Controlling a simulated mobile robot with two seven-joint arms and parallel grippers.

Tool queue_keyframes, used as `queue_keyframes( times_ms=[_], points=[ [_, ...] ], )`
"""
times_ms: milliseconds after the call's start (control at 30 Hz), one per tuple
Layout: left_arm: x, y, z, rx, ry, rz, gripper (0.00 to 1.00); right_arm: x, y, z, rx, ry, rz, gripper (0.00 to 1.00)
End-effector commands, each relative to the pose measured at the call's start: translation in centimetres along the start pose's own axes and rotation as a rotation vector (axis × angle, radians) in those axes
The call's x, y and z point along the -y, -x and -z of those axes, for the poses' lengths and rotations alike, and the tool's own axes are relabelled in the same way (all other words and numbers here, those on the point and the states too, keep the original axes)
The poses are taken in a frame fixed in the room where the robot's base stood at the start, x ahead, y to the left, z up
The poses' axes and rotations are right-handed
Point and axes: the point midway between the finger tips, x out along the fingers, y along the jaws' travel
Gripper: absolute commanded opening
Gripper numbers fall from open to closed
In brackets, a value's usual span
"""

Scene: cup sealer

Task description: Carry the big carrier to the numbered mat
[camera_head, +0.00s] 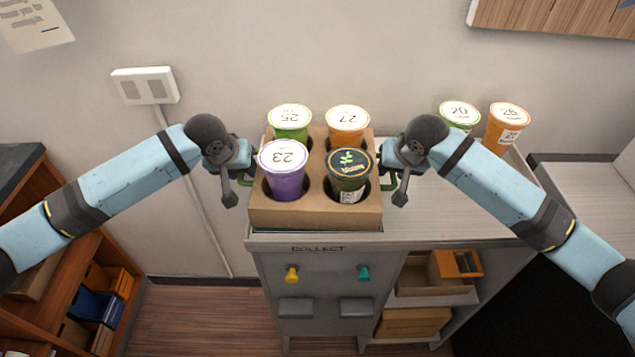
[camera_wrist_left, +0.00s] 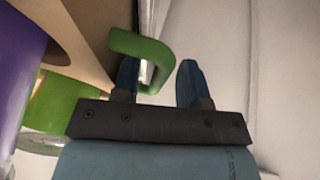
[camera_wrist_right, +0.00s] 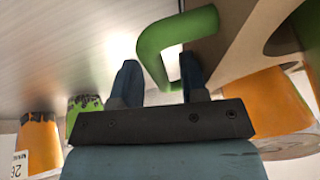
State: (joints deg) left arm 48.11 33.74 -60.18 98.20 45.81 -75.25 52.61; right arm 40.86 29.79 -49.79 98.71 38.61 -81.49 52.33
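The big carrier (camera_head: 315,212) is a brown cardboard box on the grey counter above the word COLLECT. It holds several lidded cups, with 25, 27 and 23 on three lids and a leaf design on the fourth. A green handle sticks out at each side. My left gripper (camera_head: 244,180) is at the left handle (camera_wrist_left: 150,48), its fingers apart with part of the handle between them. My right gripper (camera_head: 391,182) is at the right handle (camera_wrist_right: 165,45), also open with part of the handle between its fingers. I cannot make out a numbered mat.
A green cup (camera_head: 459,117) and an orange cup (camera_head: 503,128) stand at the back right of the counter (camera_head: 450,215). The counter right of the carrier is partly behind my right arm. A wooden shelf unit (camera_head: 50,250) stands at the left.

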Motion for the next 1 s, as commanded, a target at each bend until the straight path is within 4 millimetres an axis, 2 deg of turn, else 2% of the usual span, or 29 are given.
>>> queue_keyframes(
  times_ms=[167,267,500,700,867,1000],
  points=[
    [-0.1,0.5,0.0,0.0,-0.001,-0.002,0.4,0.1,0.0,0.0,0.0,0.001,0.002,0.4],
    [-0.1,1.8,0.0,-0.002,-0.001,-0.003,0.4,0.1,0.0,0.0,0.0,0.001,0.002,0.4],
    [-0.1,6.9,0.0,-0.003,-0.002,-0.002,0.4,0.1,0.0,-0.1,0.0,0.001,0.003,0.4],
    [0.0,10.5,0.0,-0.003,0.0,-0.001,0.4,0.1,0.0,-0.1,0.0,0.001,0.003,0.4],
    [0.0,11.8,-0.1,-0.002,0.0,0.0,0.4,0.1,0.1,-0.1,0.0,0.001,0.003,0.4],
    [0.0,12.1,-0.1,-0.001,0.0,0.0,0.4,0.1,1.1,0.0,-0.002,0.001,0.004,0.4]
  ],
)
